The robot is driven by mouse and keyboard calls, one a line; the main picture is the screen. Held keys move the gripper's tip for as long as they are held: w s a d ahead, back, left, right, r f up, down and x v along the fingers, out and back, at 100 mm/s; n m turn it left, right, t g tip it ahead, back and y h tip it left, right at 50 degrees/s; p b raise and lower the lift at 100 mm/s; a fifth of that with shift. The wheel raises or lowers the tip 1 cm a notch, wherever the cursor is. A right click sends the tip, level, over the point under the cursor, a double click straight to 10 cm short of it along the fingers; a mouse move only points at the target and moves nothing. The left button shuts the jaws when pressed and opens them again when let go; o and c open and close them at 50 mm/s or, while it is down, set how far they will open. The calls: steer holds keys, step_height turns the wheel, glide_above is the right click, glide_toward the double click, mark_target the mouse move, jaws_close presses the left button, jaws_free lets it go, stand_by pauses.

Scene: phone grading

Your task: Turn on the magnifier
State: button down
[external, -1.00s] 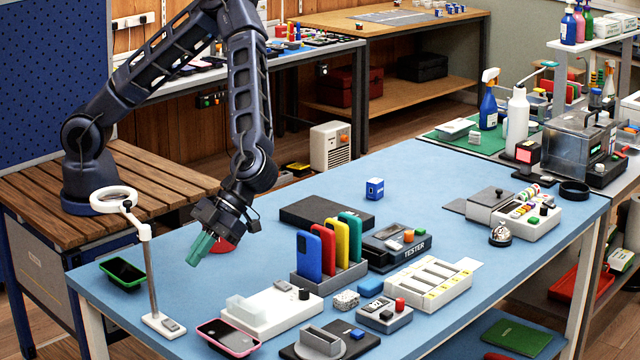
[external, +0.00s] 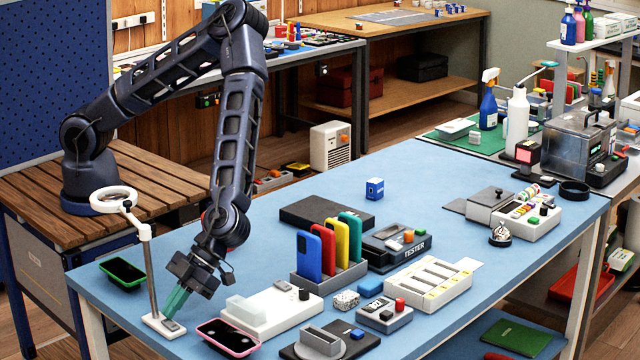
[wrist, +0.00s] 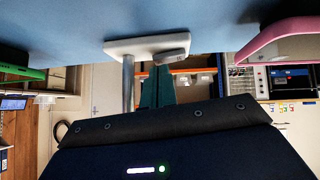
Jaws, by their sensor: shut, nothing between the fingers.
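The magnifier has a white ring head (external: 113,199) on a thin grey post, rising from a white base (external: 154,325) near the table's front left edge. A grey switch (external: 170,326) sits on the base. My gripper (external: 176,304) is shut and empty, its green fingers pointing down at the base, close to the switch. In the wrist view the base (wrist: 137,46) and switch (wrist: 171,55) show just beyond the fingertips (wrist: 158,72). I cannot tell whether the fingers touch the switch. No light shows in the ring.
A pink-edged phone (external: 228,338) lies just right of the base, and a green-edged phone (external: 123,272) lies behind it to the left. A white device (external: 272,312) stands to the right. The magnifier's post is close to my fingers.

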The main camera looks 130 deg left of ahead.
steer(key=shift+f, duration=0.1)
stand_by(0.3)
steer(key=shift+s+f, duration=0.1)
steer(key=shift+f, duration=0.05)
stand_by(0.4)
steer(key=shift+w, duration=0.75)
steer(key=shift+r, duration=0.2)
steer(key=shift+w+r, duration=0.1)
steer(key=shift+r, duration=0.4)
steer(key=r, duration=0.2)
steer(key=shift+w+r, duration=0.2)
steer(key=shift+r, duration=0.1)
steer(key=v, duration=1)
steer(key=shift+r, duration=0.2)
